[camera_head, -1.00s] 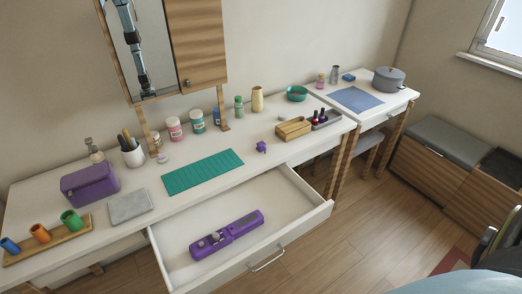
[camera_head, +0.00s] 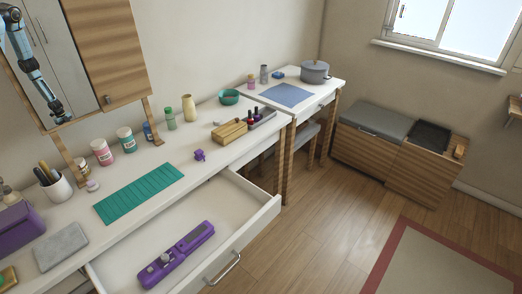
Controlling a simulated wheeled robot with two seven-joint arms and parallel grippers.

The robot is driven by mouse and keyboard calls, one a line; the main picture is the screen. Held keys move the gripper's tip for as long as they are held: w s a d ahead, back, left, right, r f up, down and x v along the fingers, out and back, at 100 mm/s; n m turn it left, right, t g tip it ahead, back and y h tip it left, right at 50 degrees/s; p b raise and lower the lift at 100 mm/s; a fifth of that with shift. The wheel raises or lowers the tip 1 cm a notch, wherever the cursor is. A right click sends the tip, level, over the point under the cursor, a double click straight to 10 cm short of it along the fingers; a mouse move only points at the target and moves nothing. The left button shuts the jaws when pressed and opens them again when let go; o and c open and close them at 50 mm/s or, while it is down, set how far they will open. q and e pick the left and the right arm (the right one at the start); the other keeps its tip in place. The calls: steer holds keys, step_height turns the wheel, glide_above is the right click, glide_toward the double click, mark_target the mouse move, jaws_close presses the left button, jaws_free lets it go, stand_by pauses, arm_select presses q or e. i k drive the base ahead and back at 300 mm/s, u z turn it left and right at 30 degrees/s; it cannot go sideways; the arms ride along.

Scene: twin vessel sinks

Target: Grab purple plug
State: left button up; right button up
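A small purple plug-like piece (camera_head: 199,155) sits on the white tabletop, right of the green mat (camera_head: 140,192) and near the table's front edge. It is too small to make out its details. A long purple device (camera_head: 180,254) lies in the open drawer (camera_head: 115,272) below. Neither of my grippers shows directly in the head view. Part of a light blue robot arm shows only as a reflection in the mirror at the upper left.
A wooden box (camera_head: 229,132) and a tray (camera_head: 262,121) with small bottles stand right of the purple piece. The open drawer juts out over the floor. A side table with a grey pot (camera_head: 314,71) stands farther back.

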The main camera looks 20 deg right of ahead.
mark_target(198, 156)
steer(key=z, duration=1.6)
steer(key=i, duration=2.9)
steer(key=u, duration=3.55)
steer(key=i, duration=0.2)
steer(key=z, duration=0.2)
